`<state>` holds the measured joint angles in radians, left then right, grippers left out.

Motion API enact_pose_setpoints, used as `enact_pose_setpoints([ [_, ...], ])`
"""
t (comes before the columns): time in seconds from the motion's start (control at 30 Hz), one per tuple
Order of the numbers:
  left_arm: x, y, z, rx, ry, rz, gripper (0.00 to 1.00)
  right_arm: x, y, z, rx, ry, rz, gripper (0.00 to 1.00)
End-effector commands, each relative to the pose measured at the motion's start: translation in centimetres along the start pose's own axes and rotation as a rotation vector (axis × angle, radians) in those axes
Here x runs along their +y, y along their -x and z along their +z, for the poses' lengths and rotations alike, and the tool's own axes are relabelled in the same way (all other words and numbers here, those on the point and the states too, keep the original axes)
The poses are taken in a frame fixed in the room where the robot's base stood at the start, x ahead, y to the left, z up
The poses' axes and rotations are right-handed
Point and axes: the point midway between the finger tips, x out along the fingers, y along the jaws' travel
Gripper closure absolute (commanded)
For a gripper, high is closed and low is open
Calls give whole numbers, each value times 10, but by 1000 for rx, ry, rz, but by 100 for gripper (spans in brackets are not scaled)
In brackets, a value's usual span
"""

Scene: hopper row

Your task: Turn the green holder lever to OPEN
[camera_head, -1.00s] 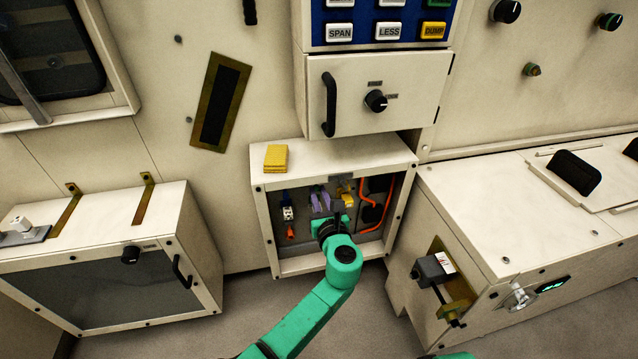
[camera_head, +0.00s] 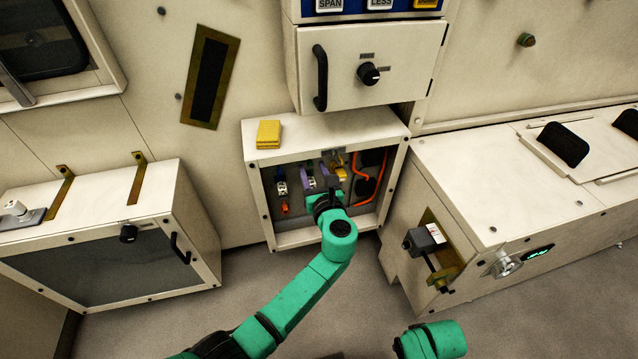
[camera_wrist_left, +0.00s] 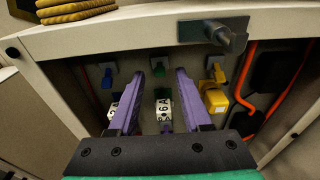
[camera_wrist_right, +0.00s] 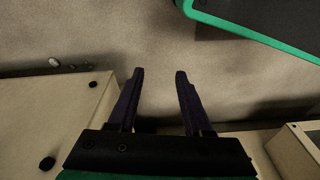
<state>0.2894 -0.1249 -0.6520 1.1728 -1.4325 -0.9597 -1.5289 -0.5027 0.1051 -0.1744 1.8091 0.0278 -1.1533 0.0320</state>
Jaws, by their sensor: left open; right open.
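My right gripper (camera_wrist_right: 160,74) is open and empty above the floor in the right wrist view.
Beside the green lever are a blue lever (camera_wrist_left: 107,77) and a yellow lever (camera_wrist_left: 217,71) with a yellow block (camera_wrist_left: 213,98). A grey latch (camera_wrist_left: 218,34) juts from the cabinet's top edge. Orange cable (camera_head: 360,165) runs at right. Yellow pads (camera_head: 268,133) lie on the cabinet top.

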Motion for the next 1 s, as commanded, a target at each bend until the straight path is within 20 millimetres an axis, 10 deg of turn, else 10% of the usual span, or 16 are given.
enact_pose_setpoints([
  [0.5, 0, 128, 2, 1, 0, 1, 51, 13, -47, 40, -26, -8, 25, 50],
  [0.87, 0, 136, 0, 1, 3, 1, 51, 13, -50, 41, -24, -8, 25, 50],
  [1.0, 19, 114, -35, 80, 140, 36, 51, 13, -57, 12, 48, -4, 25, 50],
])
